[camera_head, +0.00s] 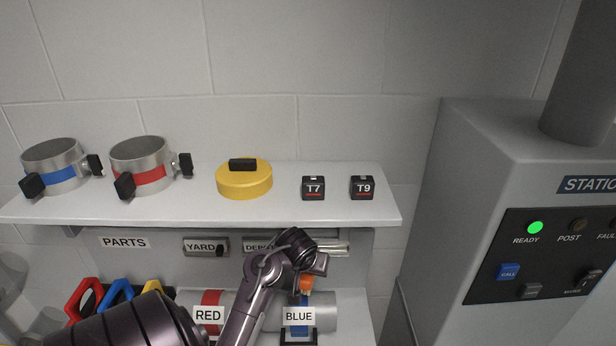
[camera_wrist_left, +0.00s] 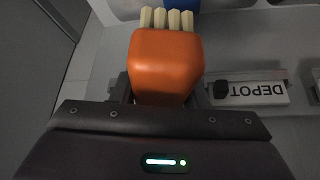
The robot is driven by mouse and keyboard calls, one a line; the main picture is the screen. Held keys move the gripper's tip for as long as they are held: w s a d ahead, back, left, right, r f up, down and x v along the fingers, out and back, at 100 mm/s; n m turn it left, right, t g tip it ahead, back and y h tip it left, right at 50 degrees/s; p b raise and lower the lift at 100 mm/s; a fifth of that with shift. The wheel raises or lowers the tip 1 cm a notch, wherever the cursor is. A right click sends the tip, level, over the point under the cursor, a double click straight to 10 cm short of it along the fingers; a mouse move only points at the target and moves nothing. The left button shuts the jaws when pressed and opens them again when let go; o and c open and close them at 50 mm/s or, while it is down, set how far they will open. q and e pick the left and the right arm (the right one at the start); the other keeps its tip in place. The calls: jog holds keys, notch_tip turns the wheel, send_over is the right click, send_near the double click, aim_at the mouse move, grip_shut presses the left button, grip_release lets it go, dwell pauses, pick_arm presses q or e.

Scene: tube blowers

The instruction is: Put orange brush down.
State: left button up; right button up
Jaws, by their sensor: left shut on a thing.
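The orange brush (camera_wrist_left: 166,66) has an orange block body and several pale bristle tufts at its far end. In the left wrist view it sits between the fingers of my left gripper (camera_wrist_left: 165,95), which is shut on it. In the head view only a small orange part of the brush (camera_head: 306,284) shows below my left gripper (camera_head: 308,272). There it is in front of the lower shelf, close above the blue-banded cylinder labelled BLUE (camera_head: 322,312). I cannot tell whether the brush touches anything below. My right gripper is not in view.
The upper shelf (camera_head: 300,212) holds a blue-banded ring (camera_head: 62,176), a red-banded ring (camera_head: 150,176), a yellow disc (camera_head: 244,183) and blocks T7 (camera_head: 313,189) and T9 (camera_head: 362,188). Red, blue and yellow handles (camera_head: 84,298) stand lower left. A grey station cabinet (camera_head: 480,160) stands right.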

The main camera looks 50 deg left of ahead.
pick_arm(q)
jog(key=shift+a+r, duration=0.1)
jog(key=shift+r, duration=0.15)
jog(key=shift+f, duration=0.1)
notch_tip(320, 180, down, 4)
jog(key=b, duration=0.3)
jog(key=shift+b, duration=0.4)
jog(key=w+d+r+m+t+h+p, duration=0.1)
jog(key=w+d+m, duration=0.15)
jog(key=d, duration=0.55)
jog(key=w+d+r+m+h, duration=0.1)
jog(key=d+m+h, duration=0.15)
jog(key=d, duration=0.55)
jog(key=shift+m+y, duration=0.35)
jog(key=shift+m, duration=0.15)
jog(key=f+b, duration=0.3)
jog(key=f, duration=0.4)
jog(key=f+b, duration=0.3)
jog(key=f, duration=0.4)
jog(key=shift+s+d+f, duration=0.1)
jog(key=shift+d+f, duration=0.05)
jog(key=shift+d, duration=0.05)
jog(key=shift+f, duration=2.5)
jog(key=shift+f+b, duration=0.15)
jog(key=shift+b, duration=0.15)
jog(key=o, duration=1.1)
